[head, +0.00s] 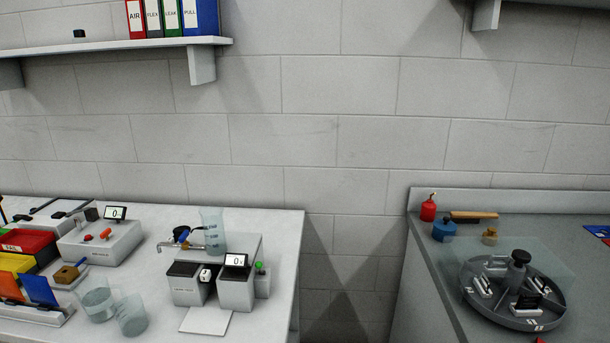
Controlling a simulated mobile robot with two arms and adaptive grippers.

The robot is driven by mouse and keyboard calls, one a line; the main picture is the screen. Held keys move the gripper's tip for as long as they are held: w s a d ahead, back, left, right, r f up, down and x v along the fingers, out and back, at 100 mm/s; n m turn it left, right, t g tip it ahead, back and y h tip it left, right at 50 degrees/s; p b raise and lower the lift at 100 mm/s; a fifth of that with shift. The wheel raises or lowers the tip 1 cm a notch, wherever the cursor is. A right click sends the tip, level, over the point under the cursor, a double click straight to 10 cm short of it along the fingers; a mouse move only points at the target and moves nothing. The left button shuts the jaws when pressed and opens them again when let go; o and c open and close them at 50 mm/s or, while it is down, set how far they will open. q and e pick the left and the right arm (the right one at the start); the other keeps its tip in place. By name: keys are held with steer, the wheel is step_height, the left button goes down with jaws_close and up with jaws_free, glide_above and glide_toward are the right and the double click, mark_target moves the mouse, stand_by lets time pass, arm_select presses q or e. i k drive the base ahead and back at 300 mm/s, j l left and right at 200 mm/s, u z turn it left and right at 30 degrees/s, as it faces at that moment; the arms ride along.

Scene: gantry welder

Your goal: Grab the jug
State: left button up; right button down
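The likely jug is a tall, translucent bluish vessel with graduation marks (212,232). It stands upright on the grey and white bench device (237,289) on the left table. A thin metal spout or arm on the device reaches toward its lower left side. Two shorter clear vessels, one upright-looking (97,304) and one tilted-looking (131,316), are on the table at the front left. I cannot tell for certain which vessel is meant by the jug. Neither of my grippers shows in the head view.
The white left table (275,226) also holds another device (101,242) and coloured bins (27,243). A gap separates it from the right bench (437,270), which carries a round fixture (515,312), a red bottle (428,209) and a blue container (444,231). A shelf with binders (172,18) hangs above.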

mark_target(98, 306)
steer(key=u, duration=1.35)
steer(key=i+j+z, duration=0.1)
steer(key=j, duration=0.25)
steer(key=i+j+z, duration=0.1)
steer(key=j, duration=0.25)
steer(key=i+j, duration=0.2)
steer(key=j, duration=0.15)
steer(key=l+z, duration=0.05)
